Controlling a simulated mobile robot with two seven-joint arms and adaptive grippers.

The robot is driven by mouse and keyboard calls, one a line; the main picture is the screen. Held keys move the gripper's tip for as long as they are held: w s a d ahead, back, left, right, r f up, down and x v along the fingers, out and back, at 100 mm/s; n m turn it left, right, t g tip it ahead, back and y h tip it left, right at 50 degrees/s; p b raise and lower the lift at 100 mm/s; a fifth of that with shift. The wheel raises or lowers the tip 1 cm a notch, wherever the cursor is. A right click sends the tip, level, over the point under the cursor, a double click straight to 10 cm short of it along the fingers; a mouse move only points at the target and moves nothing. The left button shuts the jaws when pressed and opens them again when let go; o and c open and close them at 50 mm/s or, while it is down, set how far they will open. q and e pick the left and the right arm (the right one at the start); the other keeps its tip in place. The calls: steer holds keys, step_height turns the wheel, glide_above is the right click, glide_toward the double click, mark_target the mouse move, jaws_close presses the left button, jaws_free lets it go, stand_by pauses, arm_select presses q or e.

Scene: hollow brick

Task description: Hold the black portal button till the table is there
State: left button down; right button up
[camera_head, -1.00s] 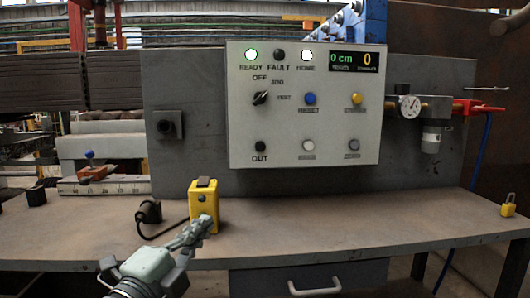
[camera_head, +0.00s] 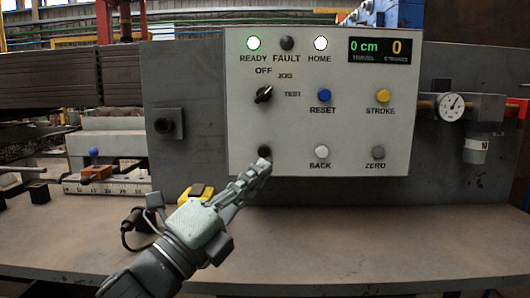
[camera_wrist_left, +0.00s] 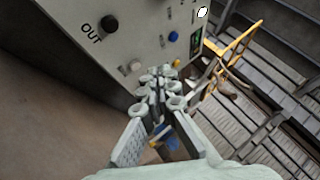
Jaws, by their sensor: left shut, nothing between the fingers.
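The black button (camera_head: 264,151) sits at the bottom left of the light grey control panel (camera_head: 210,150). It also shows in the left wrist view (camera_wrist_left: 109,24), beside the label OUT, which my gripper hides in the head view. My left gripper (camera_head: 262,167) is shut and empty, with its fingertips just below the button in the head view. In the left wrist view its fingertips (camera_wrist_left: 160,78) are apart from the black button. The display (camera_head: 380,50) reads 0 cm travel and 0 strokes. I cannot identify the table that moves. My right gripper is not in view.
A white BACK button (camera_head: 322,151), a grey ZERO button (camera_head: 378,152), a blue RESET button (camera_head: 324,95) and a black selector knob (camera_head: 264,94) are on the panel. A yellow box (camera_head: 195,193) stands behind my left arm. The bench (camera_head: 400,250) is clear on the right.

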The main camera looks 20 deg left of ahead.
mark_target(264, 152)
arm_select(q)
steer(key=w+a, duration=0.2)
steer(key=w, duration=0.6)
steer(key=shift+w+a+p, duration=0.2)
steer(key=shift+w+p, duration=0.1)
steer(key=shift+p, duration=0.05)
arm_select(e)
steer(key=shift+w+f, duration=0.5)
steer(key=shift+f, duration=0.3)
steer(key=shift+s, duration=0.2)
arm_select(q)
steer(key=shift+w, duration=0.15)
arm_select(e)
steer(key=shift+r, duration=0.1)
arm_select(q)
steer(key=shift+w+a, duration=0.1)
steer(key=shift+w, duration=0.15)
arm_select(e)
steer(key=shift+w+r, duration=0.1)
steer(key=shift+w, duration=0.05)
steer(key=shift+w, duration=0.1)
